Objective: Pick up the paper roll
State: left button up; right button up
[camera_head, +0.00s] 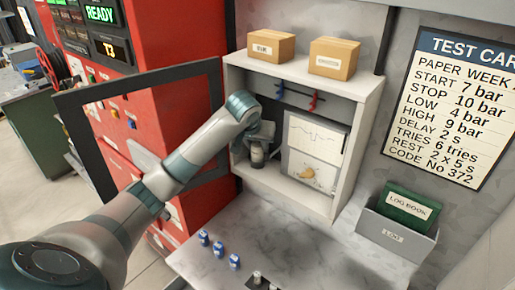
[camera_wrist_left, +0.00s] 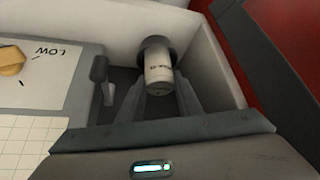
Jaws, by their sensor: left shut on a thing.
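The paper roll (camera_wrist_left: 159,68) is a small white cylinder with print on its side, between the two fingers of my left gripper (camera_wrist_left: 157,97). A dark round piece sits at its far end in the left wrist view; I cannot tell whether it is part of the roll or a holder. In the head view the roll (camera_head: 257,158) is small and partly hidden under my left gripper (camera_head: 259,146). The gripper is shut on it inside the white open cabinet (camera_head: 300,207), at its left side. My right gripper is not in view.
A chart panel (camera_head: 316,150) stands right of the gripper in the cabinet. Two cardboard boxes (camera_head: 271,45) (camera_head: 334,58) sit on top. Several blue-and-white items (camera_head: 218,249) stand on the counter (camera_head: 300,255). A framed open door (camera_head: 75,130) is beside my left arm. A grey bin (camera_head: 395,233) holds a log book.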

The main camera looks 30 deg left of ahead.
aim_at(258, 144)
pick_arm(q)
jog(key=shift+r, duration=0.45)
notch_tip(258, 144, up, 2)
jog(key=shift+d+r, duration=0.1)
jog(key=s+d, duration=0.2)
jog(key=s, duration=0.6)
jog(key=s+d, duration=0.3)
jog(key=s, duration=0.6)
jog(key=shift+d, duration=0.25)
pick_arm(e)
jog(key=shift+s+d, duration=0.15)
pick_arm(q)
jog(key=shift+s, duration=0.1)
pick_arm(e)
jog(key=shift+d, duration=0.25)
